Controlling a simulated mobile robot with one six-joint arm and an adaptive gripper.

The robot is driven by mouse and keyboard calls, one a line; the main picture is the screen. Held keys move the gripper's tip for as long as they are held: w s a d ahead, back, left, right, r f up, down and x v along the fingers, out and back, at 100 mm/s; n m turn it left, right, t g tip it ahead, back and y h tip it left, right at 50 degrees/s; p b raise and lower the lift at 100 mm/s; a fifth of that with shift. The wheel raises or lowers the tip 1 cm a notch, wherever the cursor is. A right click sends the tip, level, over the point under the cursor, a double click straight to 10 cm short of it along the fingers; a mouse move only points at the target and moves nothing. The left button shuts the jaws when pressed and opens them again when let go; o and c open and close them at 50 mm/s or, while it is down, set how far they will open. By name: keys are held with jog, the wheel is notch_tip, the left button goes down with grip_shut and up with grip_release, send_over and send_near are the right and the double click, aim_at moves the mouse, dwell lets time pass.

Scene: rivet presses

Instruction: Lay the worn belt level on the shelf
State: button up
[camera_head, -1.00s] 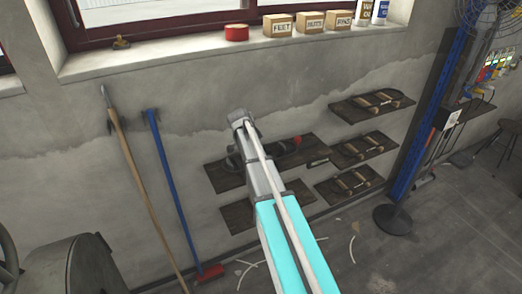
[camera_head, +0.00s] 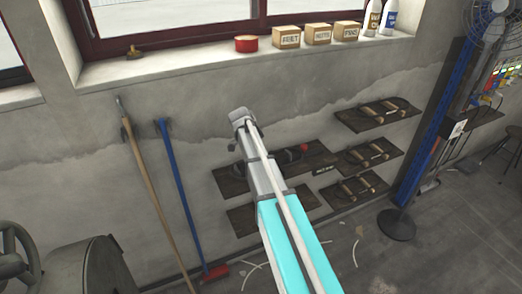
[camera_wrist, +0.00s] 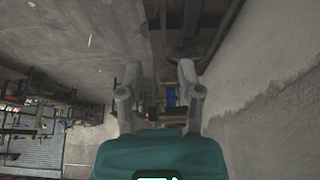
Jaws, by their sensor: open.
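The dark wooden shelf (camera_head: 322,158) on the wall, upper of the two behind my arm, carries dark curved items (camera_head: 289,156) and a small red piece (camera_head: 304,148). My arm hides part of this shelf, and I cannot tell whether the worn belt is among these items. My gripper shows at the arm's far end in the head view (camera_head: 242,120), in front of the wall and over the shelf's left part. In the wrist view my gripper (camera_wrist: 159,92) has its two fingers spread apart, with nothing seen held between them. Dark planks (camera_wrist: 188,35) lie beyond the fingers.
Smaller shelves with tools (camera_head: 370,115) hang to the right, with a blue post (camera_head: 435,120) beyond. A wooden pole (camera_head: 150,190) and a blue-handled tool (camera_head: 180,195) lean at left. The windowsill (camera_head: 200,62) holds boxes, a red tin and bottles. A grey drum (camera_head: 90,268) stands lower left.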

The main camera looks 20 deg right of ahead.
dwell(0.5)
jog(key=s+a+n+y, duration=0.1)
jog(key=s+a+n, duration=0.4)
jog(key=s, duration=0.3)
jog(key=s+a+f+n+y, duration=0.1)
jog(key=s+a+n+y, duration=0.1)
jog(key=s+a+n, duration=0.4)
jog(key=s+a+n+y, duration=0.1)
jog(key=s+a+n, duration=0.4)
jog(key=s, duration=0.6)
jog(key=shift+a+f+n+y, duration=0.35)
jog(key=shift+a+n+y, duration=0.05)
jog(key=shift+n, duration=0.4)
jog(key=shift+s, duration=0.1)
